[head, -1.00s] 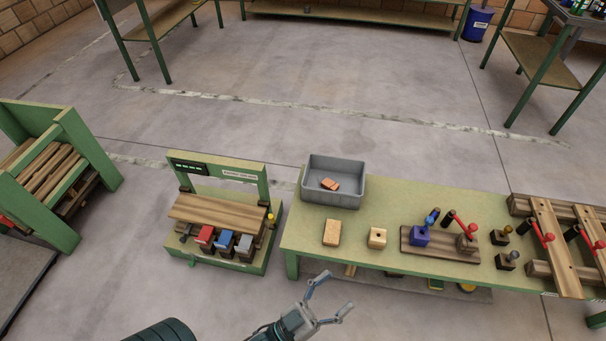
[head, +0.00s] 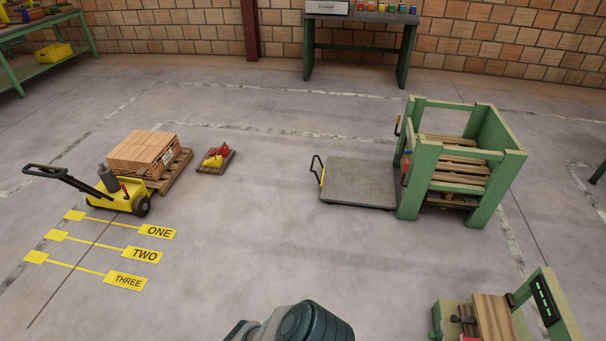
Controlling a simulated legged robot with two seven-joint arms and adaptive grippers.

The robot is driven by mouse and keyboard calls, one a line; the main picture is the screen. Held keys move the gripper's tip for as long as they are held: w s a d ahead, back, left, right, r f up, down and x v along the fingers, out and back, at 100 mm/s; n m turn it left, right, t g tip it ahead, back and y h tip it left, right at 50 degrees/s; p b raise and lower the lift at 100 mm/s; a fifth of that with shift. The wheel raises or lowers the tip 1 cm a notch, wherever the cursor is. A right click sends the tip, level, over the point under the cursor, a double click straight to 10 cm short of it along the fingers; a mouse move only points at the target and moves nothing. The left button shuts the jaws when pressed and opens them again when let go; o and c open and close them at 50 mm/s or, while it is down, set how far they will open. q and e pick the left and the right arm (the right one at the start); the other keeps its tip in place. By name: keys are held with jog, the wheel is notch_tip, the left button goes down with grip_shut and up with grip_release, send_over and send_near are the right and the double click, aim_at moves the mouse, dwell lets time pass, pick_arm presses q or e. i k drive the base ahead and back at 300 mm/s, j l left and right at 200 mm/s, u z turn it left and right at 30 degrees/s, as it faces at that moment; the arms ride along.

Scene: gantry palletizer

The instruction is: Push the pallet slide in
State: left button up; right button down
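The pallet slide (head: 358,183) is a flat grey plate low over the floor. It sticks out to the left of a green gantry frame (head: 425,180). A dark upright handle with a yellow part (head: 319,171) stands at its left end. The slide's plate is bare. Wooden pallets (head: 455,172) are stacked inside the frame. Neither of my grippers shows; only a part of my own arm is at the bottom edge, well apart from the slide.
A yellow pallet jack (head: 117,197) stands at the left by a pallet of bricks (head: 142,152). A small pallet with red and yellow items (head: 216,160) lies right of it. A green station (head: 545,305) is at the lower right. The floor before the slide is clear.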

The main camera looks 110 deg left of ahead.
aim_at(365, 183)
jog(key=u, duration=3.05)
